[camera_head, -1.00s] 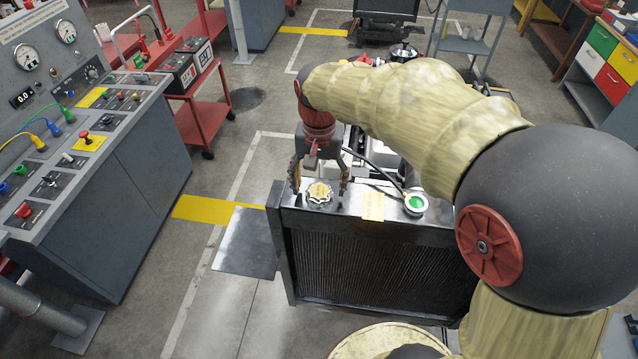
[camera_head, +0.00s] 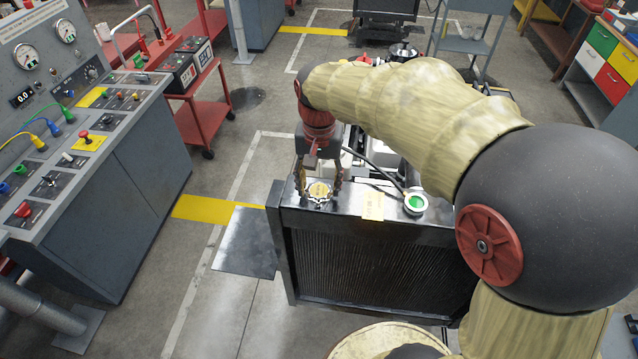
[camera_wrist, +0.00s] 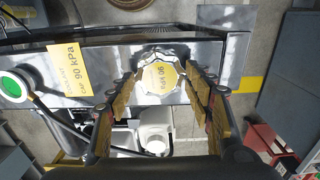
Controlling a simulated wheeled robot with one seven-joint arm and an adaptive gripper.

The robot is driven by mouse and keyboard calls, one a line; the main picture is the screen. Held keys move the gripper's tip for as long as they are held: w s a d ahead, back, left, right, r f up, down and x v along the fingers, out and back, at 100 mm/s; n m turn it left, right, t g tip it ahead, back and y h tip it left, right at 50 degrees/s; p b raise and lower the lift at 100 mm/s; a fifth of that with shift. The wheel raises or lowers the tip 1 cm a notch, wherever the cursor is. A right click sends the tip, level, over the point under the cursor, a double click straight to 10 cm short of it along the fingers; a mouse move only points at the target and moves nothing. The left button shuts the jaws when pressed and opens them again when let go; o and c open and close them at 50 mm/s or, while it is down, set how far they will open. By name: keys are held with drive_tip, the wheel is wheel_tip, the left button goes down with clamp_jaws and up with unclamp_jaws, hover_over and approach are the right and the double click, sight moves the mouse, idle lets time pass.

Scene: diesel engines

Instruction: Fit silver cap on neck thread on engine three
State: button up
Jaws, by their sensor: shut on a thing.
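The silver cap (camera_head: 319,192) has a scalloped rim and a yellow label on top. It sits at the left end of the radiator's top tank (camera_head: 395,214). In the wrist view the cap (camera_wrist: 159,77) lies between the fingertips, and its label seems to read "90 kPa" upside down. My gripper (camera_head: 319,187) points down over the cap, with its two worn fingers shut on the cap's sides. The gripper also shows in the wrist view (camera_wrist: 160,82). The neck thread under the cap is hidden, so I cannot tell how the cap sits on it.
A yellow tag (camera_wrist: 68,69) reading "CAP 90 kPa" is on the tank top, beside a round green-and-white indicator (camera_head: 415,202). A dark hose runs behind it. A grey control console (camera_head: 110,160) and a red cart (camera_head: 205,105) stand left. Open floor lies between.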

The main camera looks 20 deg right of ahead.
sight(319, 190)
drive_tip(key=shift+c, duration=1.3)
drive_tip(key=shift+r+p, duration=1.8)
drive_tip(key=shift+r, duration=0.7)
